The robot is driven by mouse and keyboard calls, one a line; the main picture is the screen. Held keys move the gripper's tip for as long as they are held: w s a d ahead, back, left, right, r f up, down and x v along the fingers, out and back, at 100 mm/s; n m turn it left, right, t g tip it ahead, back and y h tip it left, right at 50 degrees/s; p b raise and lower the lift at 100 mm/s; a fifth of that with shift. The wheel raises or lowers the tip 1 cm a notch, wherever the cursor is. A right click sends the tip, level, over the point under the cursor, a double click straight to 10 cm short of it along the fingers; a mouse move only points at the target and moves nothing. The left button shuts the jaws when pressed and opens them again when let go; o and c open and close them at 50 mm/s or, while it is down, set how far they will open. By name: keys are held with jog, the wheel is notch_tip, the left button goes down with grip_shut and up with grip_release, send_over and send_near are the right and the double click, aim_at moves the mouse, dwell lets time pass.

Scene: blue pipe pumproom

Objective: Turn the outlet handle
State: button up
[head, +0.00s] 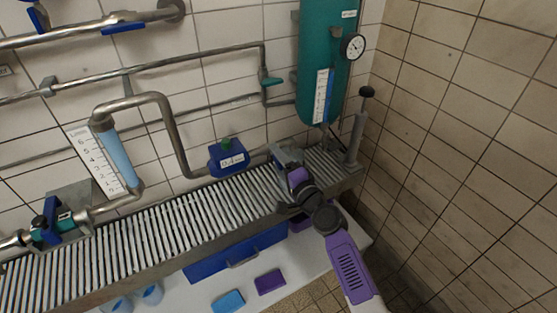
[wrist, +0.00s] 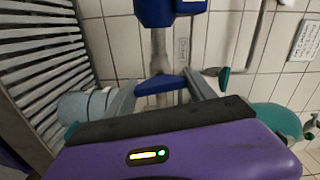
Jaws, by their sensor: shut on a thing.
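The outlet handle (wrist: 166,86) is a blue lever on a grey pipe, in the middle of the wrist view. My gripper (wrist: 161,84) has one finger on each side of it and is shut on it. In the head view my gripper (head: 279,152) is at the right end of the slatted rack, just right of the blue meter box (head: 228,157). There my gripper and wrist hide the handle. A blue box (wrist: 170,10) sits above the handle in the wrist view.
A teal tank (head: 325,65) with a round gauge (head: 353,46) hangs above and right of my gripper. An upright hand pump (head: 357,130) stands at the rack's right end. The slatted rack (head: 150,235) runs left. Pipes cross the tiled wall behind.

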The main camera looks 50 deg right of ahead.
jog(key=shift+m, duration=1.1)
jog(key=shift+f, duration=0.1)
jog(key=o, duration=1.4)
jog(key=shift+s, duration=0.1)
jog(key=v, duration=0.7)
jog(key=shift+s+a, duration=0.1)
jog(key=shift+s, duration=0.25)
